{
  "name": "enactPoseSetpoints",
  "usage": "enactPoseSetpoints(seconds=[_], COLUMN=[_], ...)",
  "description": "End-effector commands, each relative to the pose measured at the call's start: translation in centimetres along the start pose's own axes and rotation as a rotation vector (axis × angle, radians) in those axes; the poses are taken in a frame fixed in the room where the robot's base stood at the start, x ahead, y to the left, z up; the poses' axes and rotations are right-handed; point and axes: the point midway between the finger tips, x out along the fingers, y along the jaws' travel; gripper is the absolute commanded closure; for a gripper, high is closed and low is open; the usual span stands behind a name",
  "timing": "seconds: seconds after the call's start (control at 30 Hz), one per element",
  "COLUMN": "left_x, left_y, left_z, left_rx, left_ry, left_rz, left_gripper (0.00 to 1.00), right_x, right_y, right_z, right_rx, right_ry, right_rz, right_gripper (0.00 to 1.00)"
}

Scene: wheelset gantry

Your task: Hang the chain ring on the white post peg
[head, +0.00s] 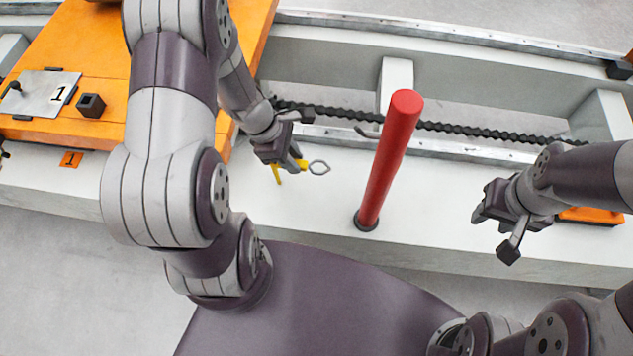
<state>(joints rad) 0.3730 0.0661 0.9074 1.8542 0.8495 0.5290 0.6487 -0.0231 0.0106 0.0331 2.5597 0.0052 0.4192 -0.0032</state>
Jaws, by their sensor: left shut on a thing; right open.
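The white post (395,80) stands behind the red pole, and a small grey peg (366,132) shows to the left of the pole, above and right of the ring. The ring and peg are apart. The peg's base is partly hidden by the red pole. My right gripper (505,222) is open and empty at the right.
A red pole (388,160) stands upright between my grippers, close to the ring. A dark chain (480,130) runs along the trough behind. An orange platform (110,55) with a plate marked 1 is at the left. An orange block (592,215) lies at the right.

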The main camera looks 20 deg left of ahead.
Motion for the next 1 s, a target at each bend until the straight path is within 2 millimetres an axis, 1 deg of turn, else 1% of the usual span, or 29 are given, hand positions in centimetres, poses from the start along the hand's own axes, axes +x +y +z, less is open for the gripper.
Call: enactPoseSetpoints(seconds=[0.03, 0.1, 0.27, 0.33, 0.4, 0.47, 0.63, 0.83, 0.87, 0.9, 0.93, 1.0], left_x=[1.5, 3.0, 5.4, 6.8, 7.8, 8.1, 7.9, 8.4, 8.3, 8.3, 8.3, 8.3], left_y=[-0.1, -0.1, -0.1, -0.1, -0.1, 0.0, 0.0, 0.0, 0.0, 0.0, 0.0, -0.1], left_z=[-0.6, -1.2, -2.2, -2.8, -3.2, -3.3, -3.2, -3.5, -3.4, -3.4, -3.4, -3.4], left_rx=[-0.002, -0.001, 0.000, 0.000, 0.000, 0.001, 0.002, 0.002, 0.002, 0.002, 0.002, 0.002], left_ry=[-0.001, -0.001, 0.000, -0.001, -0.001, -0.001, 0.000, 0.000, 0.000, 0.000, 0.000, 0.000], left_rz=[-0.004, -0.003, -0.002, -0.002, -0.003, -0.001, -0.001, -0.001, -0.001, -0.001, -0.001, -0.001], left_gripper=[1.00, 1.00, 1.00, 1.00, 1.00, 1.00, 1.00, 1.00, 0.69, 0.56, 0.50, 0.50], right_x=[1.1, 1.9, 3.1, 3.9, 4.1, 4.1, 3.9, 4.5, 4.4, 4.3, 4.3, 4.3], right_y=[0.0, 0.0, 0.0, 0.0, 0.0, 0.0, 0.0, 0.0, 0.0, 0.0, 0.0, 0.0], right_z=[0.1, 0.2, 0.4, 0.5, 0.5, 0.5, 0.5, 0.6, 0.6, 0.5, 0.5, 0.5], right_rx=[0.000, 0.000, 0.000, 0.000, 0.000, 0.000, 0.000, 0.000, 0.000, 0.000, 0.000, 0.000], right_ry=[-0.001, -0.001, -0.001, -0.001, -0.001, -0.001, -0.001, -0.001, -0.001, -0.001, -0.001, -0.001], right_rz=[0.000, 0.000, 0.000, 0.000, 0.000, 0.000, 0.000, 0.000, 0.000, 0.000, 0.000, 0.000], right_gripper=[0.57, 0.57, 0.57, 0.57, 0.57, 0.57, 0.57, 0.57, 0.57, 0.57, 0.57, 0.57])
